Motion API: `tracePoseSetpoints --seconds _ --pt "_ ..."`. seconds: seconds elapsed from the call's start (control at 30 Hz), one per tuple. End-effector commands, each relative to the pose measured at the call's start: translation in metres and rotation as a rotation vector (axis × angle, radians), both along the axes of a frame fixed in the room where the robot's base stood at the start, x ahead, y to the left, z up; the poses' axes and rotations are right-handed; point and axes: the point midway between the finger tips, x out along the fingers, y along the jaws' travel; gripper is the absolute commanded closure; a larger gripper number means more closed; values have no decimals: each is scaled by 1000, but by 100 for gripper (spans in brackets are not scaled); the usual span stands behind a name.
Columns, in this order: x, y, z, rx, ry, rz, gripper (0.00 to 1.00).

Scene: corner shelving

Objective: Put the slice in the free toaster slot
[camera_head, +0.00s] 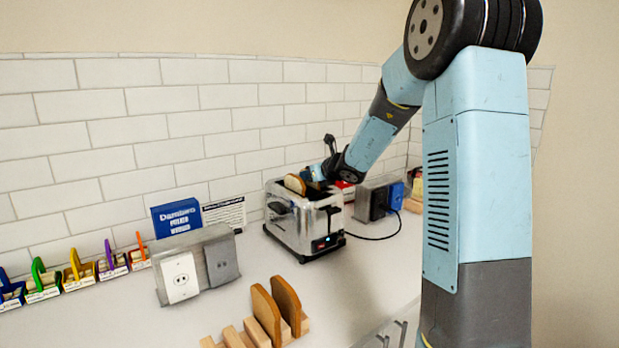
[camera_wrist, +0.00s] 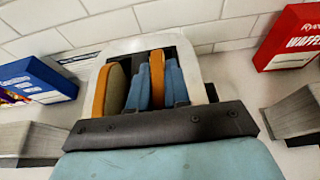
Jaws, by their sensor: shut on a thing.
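The silver toaster (camera_head: 312,226) stands on the counter. A bread slice (camera_head: 295,184) sticks up out of one slot; it also shows on the left in the wrist view (camera_wrist: 113,90). My gripper (camera_head: 317,176) is over the toaster's other slot. In the wrist view its two blue fingers (camera_wrist: 157,80) are shut on a second slice (camera_wrist: 156,62), which is upright, roughly parallel to the first slice and apart from it. The toaster's rim (camera_wrist: 205,68) surrounds both slices in that view. I cannot tell how deep the held slice sits. In the head view my gripper mostly hides it.
A wooden rack (camera_head: 303,324) with two more slices stands in front. Outlet boxes (camera_head: 205,264) are at left, a blue box (camera_head: 177,218) behind them. A red waffle box (camera_wrist: 292,40) is right of the toaster. A black cord (camera_head: 377,238) lies on the counter.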

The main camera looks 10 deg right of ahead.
Motion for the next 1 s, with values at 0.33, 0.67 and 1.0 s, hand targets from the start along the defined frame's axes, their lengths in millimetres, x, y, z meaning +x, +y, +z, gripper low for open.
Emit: tracePoseSetpoints --seconds 0.33,0.67,1.0 --pt "0 0 -5 -1 0 0 100" --pt "0 0 -6 0 0 0 60" --pt "-14 -5 4 -2 -4 0 57"
